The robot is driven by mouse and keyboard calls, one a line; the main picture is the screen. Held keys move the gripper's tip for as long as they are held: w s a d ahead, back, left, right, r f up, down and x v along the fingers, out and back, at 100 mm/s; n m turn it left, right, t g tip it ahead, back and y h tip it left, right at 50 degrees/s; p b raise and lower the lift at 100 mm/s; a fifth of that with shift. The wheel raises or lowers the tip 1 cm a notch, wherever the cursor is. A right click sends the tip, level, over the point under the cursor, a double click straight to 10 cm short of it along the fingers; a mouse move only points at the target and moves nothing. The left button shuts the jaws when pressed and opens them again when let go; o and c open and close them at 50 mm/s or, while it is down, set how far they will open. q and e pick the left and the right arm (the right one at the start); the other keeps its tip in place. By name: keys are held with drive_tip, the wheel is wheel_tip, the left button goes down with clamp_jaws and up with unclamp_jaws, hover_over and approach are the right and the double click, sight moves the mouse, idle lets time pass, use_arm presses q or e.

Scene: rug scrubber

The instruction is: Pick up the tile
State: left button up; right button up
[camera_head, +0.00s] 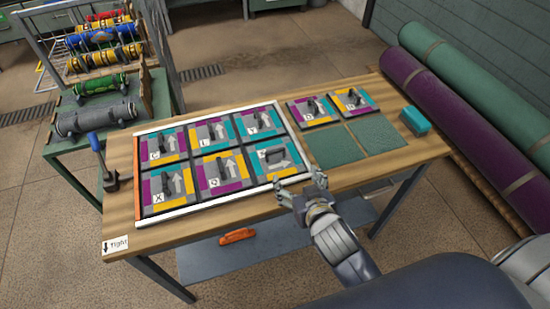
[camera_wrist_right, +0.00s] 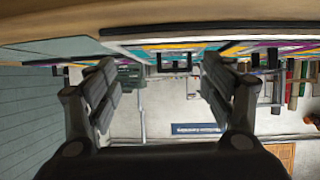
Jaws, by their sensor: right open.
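Several tiles patterned in purple, teal, yellow and grey, each with a dark handle, lie inside a white-edged frame (camera_head: 180,212) on the table. The lower-right tile (camera_head: 285,171) in the frame is nearest my right gripper. Two more tiles, a left one (camera_head: 316,121) and a right one (camera_head: 366,109), lie outside the frame at the back right. My right gripper (camera_head: 306,186) is open and empty by the frame's lower-right corner. In the right wrist view its fingers (camera_wrist_right: 158,85) are spread, with the tiles (camera_wrist_right: 165,50) seen edge-on beyond them. My left gripper is not in view.
Two plain green pads (camera_head: 333,148) and a teal block (camera_head: 416,121) lie on the table's right side. Rolled rugs (camera_head: 425,90) lie right; a rack of coloured rollers (camera_head: 100,60) stands back left.

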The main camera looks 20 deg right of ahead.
sight(276, 152)
drive_tip(key=w+a+r+t, duration=0.1)
drive_tip(key=w+a+r+y, duration=0.1)
drive_tip(key=shift+w+t, duration=0.4)
drive_tip(key=x, duration=0.4)
drive_tip(key=shift+w+f, duration=0.15)
drive_tip(key=shift+w, duration=0.2)
drive_tip(key=shift+f+p+x, duration=0.1)
drive_tip(key=shift+p+x, duration=0.25)
drive_tip(key=shift+x, duration=1.1)
drive_tip(key=shift+f+p+x, duration=0.15)
drive_tip(key=shift+p+x, duration=0.15)
drive_tip(key=shift+x, duration=1.15)
drive_tip(key=shift+s+d+r, duration=0.1)
drive_tip(key=shift+s+d, duration=0.05)
drive_tip(key=c, duration=1.4)
